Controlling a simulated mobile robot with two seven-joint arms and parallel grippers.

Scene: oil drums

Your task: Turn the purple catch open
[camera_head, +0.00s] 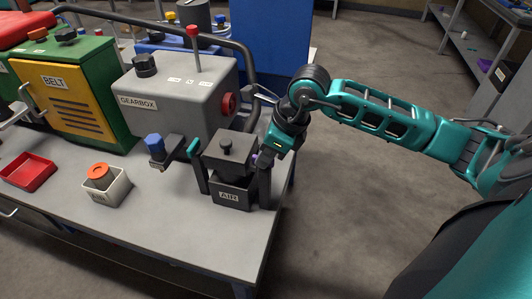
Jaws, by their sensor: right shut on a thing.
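The dark AIR box (230,193) stands near the right end of the bench, with a dark lid block and a small black knob on top. A small bit of the purple catch (255,158) shows on the box's right side; the rest is hidden by my right gripper. My right gripper (263,170) comes in from the right, close against that side, and is shut on the purple catch. Its fingertips are partly hidden by the box. A teal catch (194,152) is on the box's left side. My left gripper is not in view.
The grey gearbox (170,95) with a red knob stands behind the box. A blue knob (154,144) is to the left. A white bin (115,190), a red tray (28,172) and the BELT cabinet (65,95) are farther left. The bench front (190,235) is clear.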

